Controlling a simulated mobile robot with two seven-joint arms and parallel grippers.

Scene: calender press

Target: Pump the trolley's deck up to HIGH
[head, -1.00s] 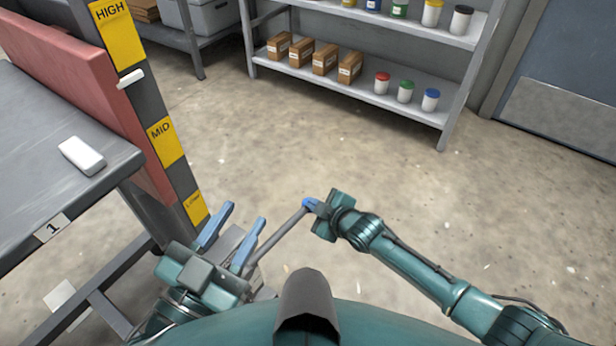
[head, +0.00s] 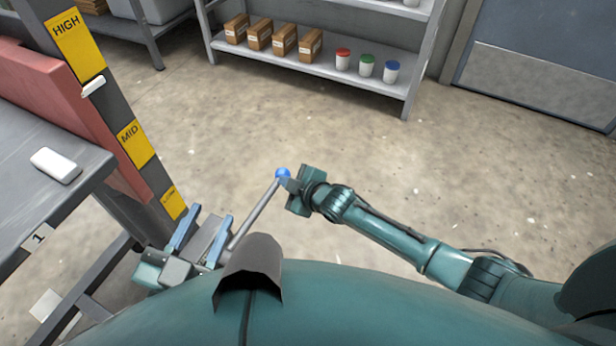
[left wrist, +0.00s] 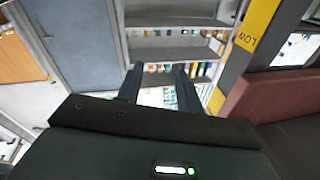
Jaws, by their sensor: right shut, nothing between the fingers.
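A pump lever (head: 254,215), a grey rod with a blue knob (head: 283,174), slants up from low in the head view. My right gripper (head: 291,185) is shut and empty, its tips right beside the knob; contact is unclear. My left gripper (head: 203,232) is open with its fingers apart, left of the lever's lower end; a grey plate shows between the fingers. The height post (head: 115,105) carries yellow HIGH, MID and LOW labels. A white pointer (head: 93,86) sits just below the HIGH label.
A grey table (head: 60,205) marked 1, with a white block (head: 56,165) and a red slab (head: 60,100), stands at left. A shelf (head: 320,72) with boxes and jars is at the back. The floor between is clear.

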